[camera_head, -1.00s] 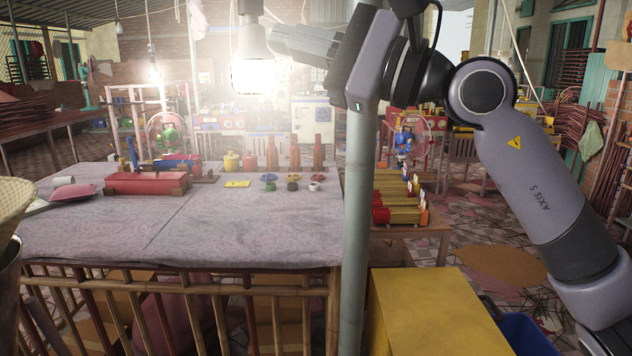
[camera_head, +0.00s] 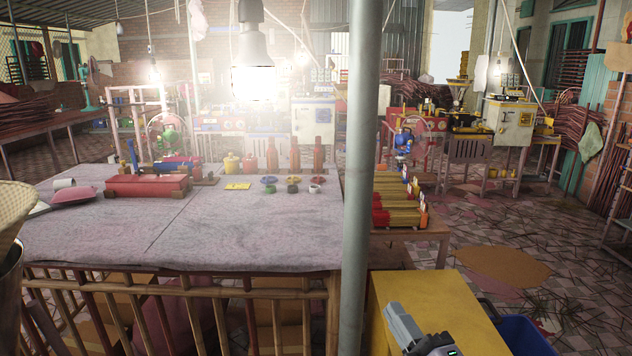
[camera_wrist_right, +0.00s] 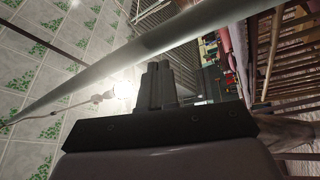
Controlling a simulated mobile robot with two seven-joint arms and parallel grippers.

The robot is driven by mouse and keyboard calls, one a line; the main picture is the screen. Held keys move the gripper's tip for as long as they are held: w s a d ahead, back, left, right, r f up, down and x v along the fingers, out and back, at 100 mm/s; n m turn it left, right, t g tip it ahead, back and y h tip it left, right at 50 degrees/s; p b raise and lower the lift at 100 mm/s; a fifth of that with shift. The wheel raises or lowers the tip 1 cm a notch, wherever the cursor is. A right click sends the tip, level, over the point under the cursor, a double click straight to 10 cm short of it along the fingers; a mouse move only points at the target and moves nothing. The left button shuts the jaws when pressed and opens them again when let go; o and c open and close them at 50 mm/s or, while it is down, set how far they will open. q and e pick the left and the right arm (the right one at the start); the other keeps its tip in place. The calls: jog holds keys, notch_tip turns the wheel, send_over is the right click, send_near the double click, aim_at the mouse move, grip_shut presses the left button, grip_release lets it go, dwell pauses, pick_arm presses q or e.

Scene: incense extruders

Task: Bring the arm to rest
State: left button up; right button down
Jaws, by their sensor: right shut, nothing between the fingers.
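My right gripper (camera_head: 402,326) is low at the bottom of the head view, in front of the yellow box top. Its fingers are together and hold nothing. In the right wrist view the shut fingers (camera_wrist_right: 160,84) point away from the camera, with the pole and the lit bulb beyond them. Most of the right arm is out of the head view, below the frame. My left gripper does not show.
A grey pole (camera_head: 358,200) stands upright left of my right gripper. A yellow box (camera_head: 440,296) lies under and behind the gripper. The cloth-covered table (camera_head: 180,235) is at left. A lit bulb (camera_head: 254,80) hangs above it. Bundled sticks lie on a side table (camera_head: 432,231).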

jog(key=s+d+f+m+g+h, duration=0.2)
jog(key=s+d+f+m+g, duration=0.1)
jog(key=s+f+m, duration=0.5)
jog(key=s+d+f+m+g+h, duration=0.3)
jog(key=s+f+m+g, duration=0.3)
jog(key=s+f, duration=0.8)
notch_tip(320, 180, down, 4)
jog(key=shift+s+d+f+m, duration=0.1)
jog(key=shift+s+d+m, duration=0.15)
jog(key=shift+d+m, duration=0.55)
jog(key=shift+a, duration=0.25)
